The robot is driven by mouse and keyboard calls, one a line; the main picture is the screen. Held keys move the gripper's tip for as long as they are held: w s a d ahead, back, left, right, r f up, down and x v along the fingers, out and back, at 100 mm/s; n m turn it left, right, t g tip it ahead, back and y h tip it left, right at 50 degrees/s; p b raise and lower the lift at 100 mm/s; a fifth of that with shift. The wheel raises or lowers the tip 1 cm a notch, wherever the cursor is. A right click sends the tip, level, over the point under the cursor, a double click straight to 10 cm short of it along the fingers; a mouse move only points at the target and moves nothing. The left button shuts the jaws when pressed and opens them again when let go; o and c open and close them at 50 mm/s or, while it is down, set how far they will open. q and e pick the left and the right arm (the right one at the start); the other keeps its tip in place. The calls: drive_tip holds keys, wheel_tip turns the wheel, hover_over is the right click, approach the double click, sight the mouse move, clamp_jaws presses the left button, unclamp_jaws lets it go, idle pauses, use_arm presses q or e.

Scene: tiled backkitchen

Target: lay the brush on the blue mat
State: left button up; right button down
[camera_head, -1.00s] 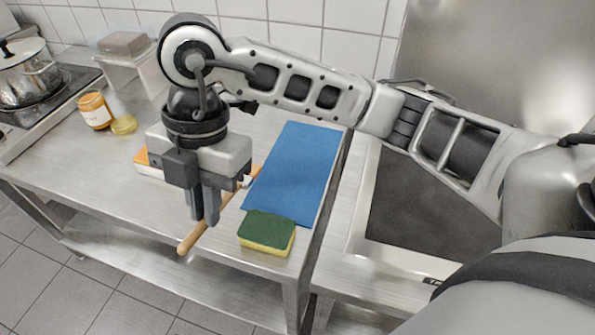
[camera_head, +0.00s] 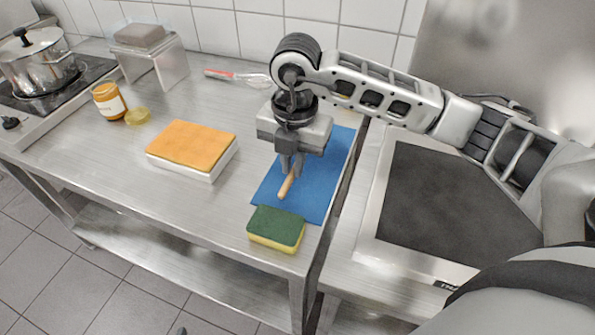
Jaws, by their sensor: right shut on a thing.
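The brush (camera_head: 286,186) shows only as a pale wooden handle end sticking out toward me below the fingers of my right gripper (camera_head: 291,172). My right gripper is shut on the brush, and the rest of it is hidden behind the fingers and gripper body. The blue mat (camera_head: 315,190) lies flat on the steel table near its right edge. The gripper and brush are over the mat. I cannot tell whether the brush touches it. My left gripper is not in view.
A green and yellow sponge (camera_head: 276,228) sits at the mat's near edge. An orange-topped white block (camera_head: 192,150) lies to the left. A dark sink-like recess (camera_head: 440,205) is right.

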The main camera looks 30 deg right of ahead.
drive_tip(key=f, duration=0.1)
drive_tip(key=d+f, duration=0.1)
drive_tip(key=f, duration=0.1)
drive_tip(key=shift+w+f+p, duration=0.15)
drive_tip(key=shift+f+p, duration=0.15)
drive_tip(key=shift+p, duration=0.05)
drive_tip(key=shift+f, duration=0.4)
drive_tip(key=c, duration=1.5)
unclamp_jaws()
drive_tip(key=shift+r, duration=0.1)
drive_tip(key=r, duration=1.2)
drive_tip(key=shift+d+b, duration=0.2)
drive_tip(key=shift+b, duration=0.2)
drive_tip(key=shift+s+f, duration=0.1)
drive_tip(key=shift+s, duration=0.1)
